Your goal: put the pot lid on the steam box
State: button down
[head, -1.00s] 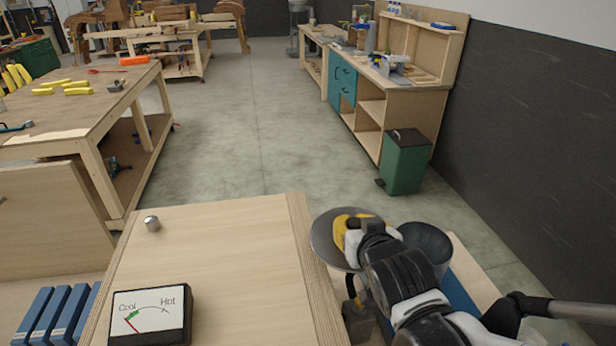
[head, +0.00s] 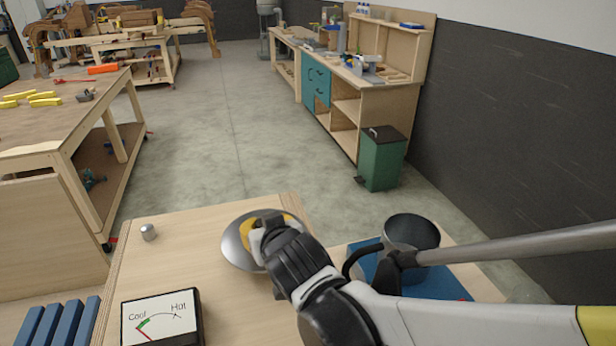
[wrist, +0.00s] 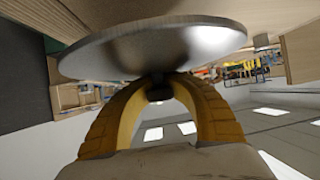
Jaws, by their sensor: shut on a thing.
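The pot lid (head: 234,254) is a round grey metal disc over the back right part of the wooden steam box (head: 185,270) in the head view. I cannot tell how much gap lies beneath it. My gripper (head: 252,230) has yellow fingers and is shut on the lid's knob. In the wrist view the lid (wrist: 150,48) spans the upper middle, slightly tilted in the picture, with the fingers (wrist: 160,92) meeting at its dark knob. The steam box carries a Cool/Hot gauge (head: 160,318) at its front. My wrist hides part of the box's right edge.
A dark pot (head: 411,232) stands on a blue surface (head: 440,283) at the right, behind my arm. A small metal cylinder (head: 148,232) sits on the box's left back. Blue blocks (head: 60,325) are at front left. The box's middle top is clear.

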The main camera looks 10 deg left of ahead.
jog(key=shift+s+a+f, duration=0.15)
jog(key=shift+a+f, duration=0.1)
jog(key=shift+f, duration=0.25)
jog(key=shift+f+b, duration=0.7)
jog(key=shift+f, duration=0.9)
jog(key=shift+f, duration=0.25)
jog(key=c, duration=1.4)
grip_release()
jog(key=shift+d+r, duration=0.1)
jog(key=shift+o, duration=0.2)
jog(key=shift+r, duration=0.25)
jog(key=p+v, duration=0.3)
jog(key=v, duration=0.8)
jog(key=shift+s+d+r, duration=0.15)
jog(key=shift+s+d, duration=0.05)
jog(key=shift+s, duration=0.1)
